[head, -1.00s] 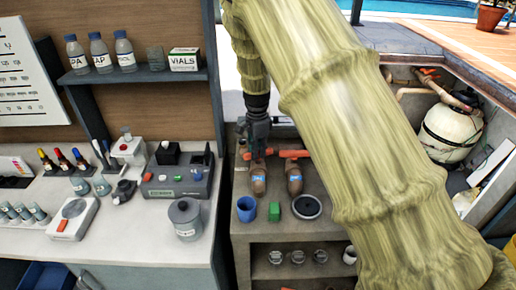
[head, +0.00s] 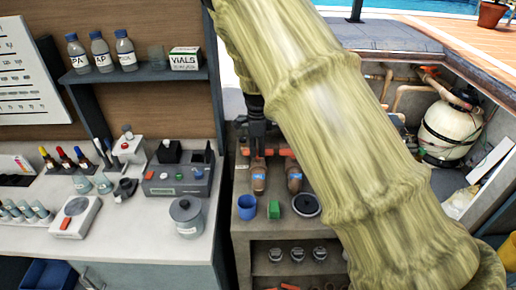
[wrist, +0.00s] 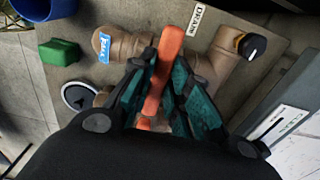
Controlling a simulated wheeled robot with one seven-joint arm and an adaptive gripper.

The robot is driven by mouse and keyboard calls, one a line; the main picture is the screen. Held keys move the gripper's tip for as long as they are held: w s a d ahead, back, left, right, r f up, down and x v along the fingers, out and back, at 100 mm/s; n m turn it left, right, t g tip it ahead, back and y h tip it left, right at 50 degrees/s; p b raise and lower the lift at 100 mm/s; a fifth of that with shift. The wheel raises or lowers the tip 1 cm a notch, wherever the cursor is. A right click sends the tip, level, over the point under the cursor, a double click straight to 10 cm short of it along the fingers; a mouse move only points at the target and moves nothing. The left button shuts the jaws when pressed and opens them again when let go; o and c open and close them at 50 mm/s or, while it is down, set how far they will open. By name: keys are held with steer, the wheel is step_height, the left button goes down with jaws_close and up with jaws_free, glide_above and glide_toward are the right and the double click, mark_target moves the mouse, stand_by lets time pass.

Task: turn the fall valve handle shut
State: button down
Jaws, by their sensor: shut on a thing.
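The fall valve handle (wrist: 168,58) is an orange-red lever. In the wrist view it runs up the middle between the teal-padded fingers of my gripper (wrist: 159,92), which is shut on it. A brown pipe with a blue label (wrist: 105,48) lies just left of the handle; the label's writing is hard to read.
A blue cup (head: 247,207), a green block (head: 275,208) and a round black-rimmed dish (head: 306,205) stand in front of the pipes. A black-capped pipe end (wrist: 250,46) and a DRAIN label (wrist: 200,20) lie beyond the handle. A test counter (head: 130,240) stands left.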

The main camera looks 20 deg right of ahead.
mark_target(257, 150)
steer(key=c, duration=1.4)
jaws_free()
steer(key=shift+o, duration=0.2)
step_height(257, 150, up, 12)
